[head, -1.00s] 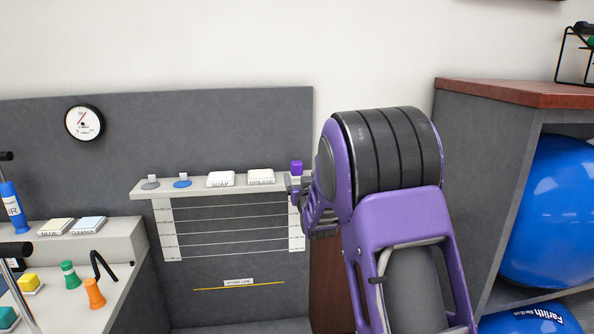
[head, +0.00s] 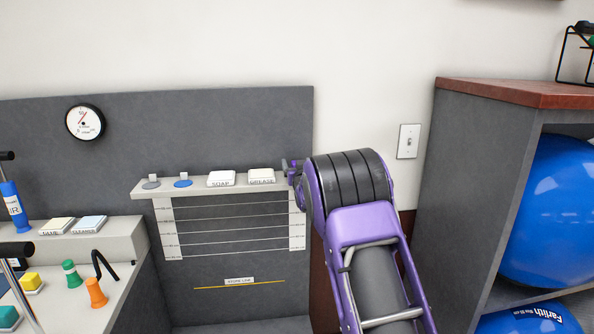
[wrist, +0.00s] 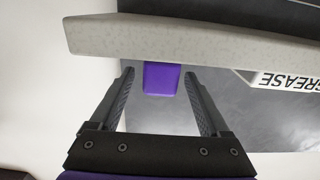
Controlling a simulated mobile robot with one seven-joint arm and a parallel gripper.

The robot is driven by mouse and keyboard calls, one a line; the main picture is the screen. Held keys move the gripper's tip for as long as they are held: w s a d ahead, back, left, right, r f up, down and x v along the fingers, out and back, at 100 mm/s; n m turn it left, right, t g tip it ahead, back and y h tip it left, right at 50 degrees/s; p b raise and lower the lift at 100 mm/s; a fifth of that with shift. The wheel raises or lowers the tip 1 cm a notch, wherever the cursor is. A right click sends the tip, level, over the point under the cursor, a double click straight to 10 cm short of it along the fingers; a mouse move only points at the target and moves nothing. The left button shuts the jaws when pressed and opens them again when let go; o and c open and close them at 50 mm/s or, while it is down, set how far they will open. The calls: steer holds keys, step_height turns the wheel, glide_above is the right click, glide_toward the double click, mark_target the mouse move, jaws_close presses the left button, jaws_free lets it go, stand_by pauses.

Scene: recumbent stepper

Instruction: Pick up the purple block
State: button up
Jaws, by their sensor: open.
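The purple block (wrist: 161,78) shows in the wrist view, against the edge of the pale speckled ledge (wrist: 190,40). My gripper (wrist: 159,75) is open, with one dark finger on each side of the block. A gap shows between each finger and the block, so neither finger appears to touch it. In the head view my gripper (head: 291,169) is at the right end of the ledge (head: 205,189), right of the white GREASE button (head: 261,176). There my gripper largely hides the block.
The GREASE label (wrist: 288,82) lies right of the block in the wrist view. A SOAP button (head: 221,179) and two small round pieces stand farther left on the ledge. A grey cabinet (head: 440,170) with blue balls stands right. A light switch (head: 408,141) is on the wall.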

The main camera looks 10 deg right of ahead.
steer(key=shift+w, duration=0.1)
steer(key=shift+c, duration=0.2)
jaws_close()
step_height(320, 180, up, 10)
steer(key=shift+r+p, duration=0.1)
steer(key=shift+p, duration=0.35)
